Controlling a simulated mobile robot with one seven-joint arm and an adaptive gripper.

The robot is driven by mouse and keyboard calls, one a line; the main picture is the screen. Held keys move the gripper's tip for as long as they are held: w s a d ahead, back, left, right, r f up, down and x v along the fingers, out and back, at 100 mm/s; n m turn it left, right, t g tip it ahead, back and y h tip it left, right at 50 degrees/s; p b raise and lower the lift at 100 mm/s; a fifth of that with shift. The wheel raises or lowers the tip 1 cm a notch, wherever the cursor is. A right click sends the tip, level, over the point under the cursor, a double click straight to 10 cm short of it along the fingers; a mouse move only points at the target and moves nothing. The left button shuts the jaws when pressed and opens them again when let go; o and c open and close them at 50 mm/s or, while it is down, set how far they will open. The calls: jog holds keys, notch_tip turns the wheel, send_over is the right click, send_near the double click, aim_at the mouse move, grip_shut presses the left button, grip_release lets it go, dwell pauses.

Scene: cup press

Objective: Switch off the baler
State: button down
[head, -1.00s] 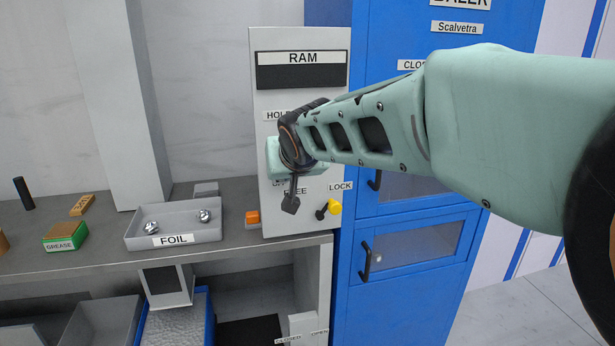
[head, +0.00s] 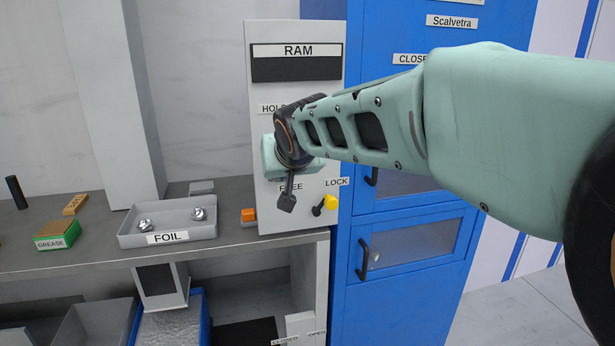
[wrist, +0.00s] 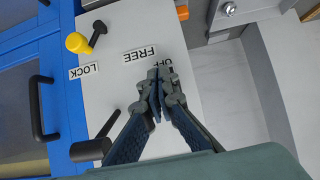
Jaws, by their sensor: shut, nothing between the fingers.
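My gripper (head: 287,203) is shut and empty, low in front of the panel beside the FREE label. In the wrist view its fingertips (wrist: 154,86) are together over a partly covered label, apparently OFF (wrist: 162,70). A black-ended lever (wrist: 90,150) shows beside the fingers; my arm hides it in the head view. A yellow knob on a black stem (head: 331,202) sits by the LOCK label. I cannot tell whether the fingers touch the panel.
A green GREASE box (head: 58,234) and an orange block (head: 248,215) are on the bench. A black door handle (head: 364,261) juts from the cabinet. Bins sit below.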

jog(key=shift+s+f+b, duration=0.1)
jog(key=shift+f+b, duration=0.75)
jog(key=shift+b, duration=0.15)
jog(key=shift+f+b, duration=0.35)
jog(key=shift+b, duration=0.1)
jog(key=shift+f, duration=0.2)
